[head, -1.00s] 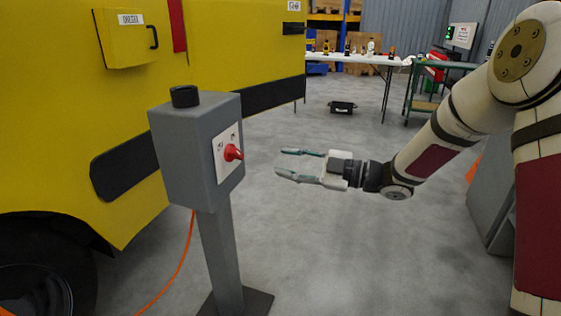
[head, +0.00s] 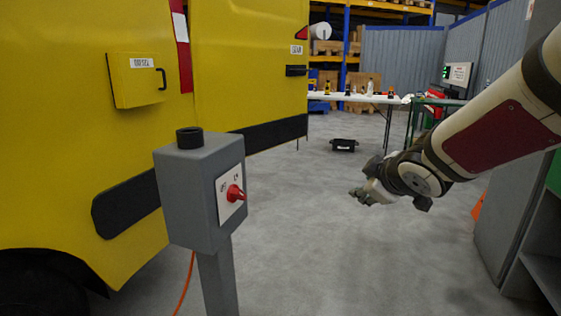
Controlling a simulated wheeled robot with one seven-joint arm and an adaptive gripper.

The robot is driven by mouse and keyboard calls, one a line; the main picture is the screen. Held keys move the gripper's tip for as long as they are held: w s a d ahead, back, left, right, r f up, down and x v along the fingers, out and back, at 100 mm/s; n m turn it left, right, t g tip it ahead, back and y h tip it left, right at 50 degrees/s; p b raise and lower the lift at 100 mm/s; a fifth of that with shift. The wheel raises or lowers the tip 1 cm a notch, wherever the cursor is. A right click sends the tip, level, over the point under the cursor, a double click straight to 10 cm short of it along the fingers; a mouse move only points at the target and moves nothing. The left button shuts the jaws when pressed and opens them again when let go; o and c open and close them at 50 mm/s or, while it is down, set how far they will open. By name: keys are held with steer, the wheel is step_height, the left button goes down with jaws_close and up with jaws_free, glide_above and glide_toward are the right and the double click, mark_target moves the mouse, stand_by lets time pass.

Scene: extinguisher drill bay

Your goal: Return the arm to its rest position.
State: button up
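My gripper (head: 362,195) is in the right half of the head view, in mid-air over the grey floor. It points away and slightly left, with its fingers foreshortened and partly hidden by the wrist. I cannot make out a gap between the fingertips, and I see no object in it. My arm (head: 495,135) comes in from the right edge, bent down to the left. The gripper is well to the right of the grey pedestal box (head: 190,200) with the red switch knob (head: 236,193), and apart from it.
A yellow vehicle (head: 75,150) with a small yellow box (head: 137,80) fills the left. A grey cabinet (head: 515,225) stands close below my arm at the right. A small black crate (head: 344,144) sits on the floor before a white table (head: 350,97). The middle floor is clear.

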steer(key=s+d+m+g+h, duration=0.2)
steer(key=s+d+m+g, duration=0.15)
steer(key=s, duration=0.65)
steer(key=s+d+m+g+h, duration=0.2)
steer(key=s+m, duration=0.2)
steer(key=s, duration=0.5)
steer(key=s+a+f+m+g+y, duration=0.2)
steer(key=s+a+g, duration=0.1)
steer(key=s, duration=0.9)
steer(key=s+a+f+m+g+y, duration=0.2)
steer(key=s+a+g, duration=0.1)
steer(key=s, duration=0.9)
step_height(320, 180, up, 34)
steer(key=t+p, duration=0.4)
steer(key=p, duration=2.9)
steer(key=shift+w+d+n+h, duration=0.3)
steer(key=shift+n, duration=0.15)
steer(key=shift+r, duration=0.1)
